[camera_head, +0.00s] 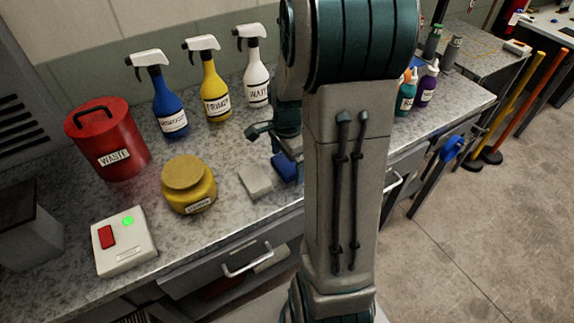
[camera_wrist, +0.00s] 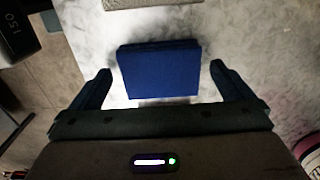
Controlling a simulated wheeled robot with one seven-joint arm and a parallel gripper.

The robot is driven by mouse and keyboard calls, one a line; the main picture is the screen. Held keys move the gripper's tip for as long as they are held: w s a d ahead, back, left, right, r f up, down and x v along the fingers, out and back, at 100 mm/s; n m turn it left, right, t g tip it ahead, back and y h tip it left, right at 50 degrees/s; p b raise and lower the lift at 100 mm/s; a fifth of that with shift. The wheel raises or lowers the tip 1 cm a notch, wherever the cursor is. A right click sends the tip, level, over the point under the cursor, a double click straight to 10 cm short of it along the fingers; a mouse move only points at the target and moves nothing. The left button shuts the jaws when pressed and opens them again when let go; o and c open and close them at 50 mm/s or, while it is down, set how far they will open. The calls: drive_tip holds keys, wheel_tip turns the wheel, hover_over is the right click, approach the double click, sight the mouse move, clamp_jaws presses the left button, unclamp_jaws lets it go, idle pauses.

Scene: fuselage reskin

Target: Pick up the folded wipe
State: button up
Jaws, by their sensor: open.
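The folded wipe (camera_head: 284,168) is a small dark blue folded pad lying flat on the speckled worktop, partly hidden behind my arm. In the wrist view the folded wipe (camera_wrist: 158,74) lies between the two spread fingers, with a gap on each side. My gripper (camera_wrist: 160,68) is open and empty. In the head view my gripper (camera_head: 270,140) is above and just behind the wipe, partly hidden by my own arm.
A grey block (camera_head: 255,181) lies just left of the wipe. A yellow jar (camera_head: 189,185), red waste can (camera_head: 107,140) and button box (camera_head: 124,242) stand further left. Spray bottles (camera_head: 214,85) line the back. The worktop's front edge is close to the wipe.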

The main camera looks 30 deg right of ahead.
sight(288, 162)
drive_tip(key=c, duration=1)
drive_tip(key=shift+r, duration=0.2)
drive_tip(key=shift+r, duration=0.2)
wheel_tip(288, 162, up, 4)
drive_tip(key=shift+d+f+b, duration=0.15)
drive_tip(key=shift+b, duration=0.15)
drive_tip(key=s+d+r, duration=0.2)
drive_tip(key=d, duration=0.1)
drive_tip(key=s+d+r, duration=0.2)
drive_tip(key=d, duration=0.1)
drive_tip(key=s+d+r+b, duration=0.1)
drive_tip(key=s+d+r, duration=0.1)
drive_tip(key=d, duration=0.1)
drive_tip(key=shift+s+d+r, duration=0.1)
drive_tip(key=shift+d+r, duration=0.2)
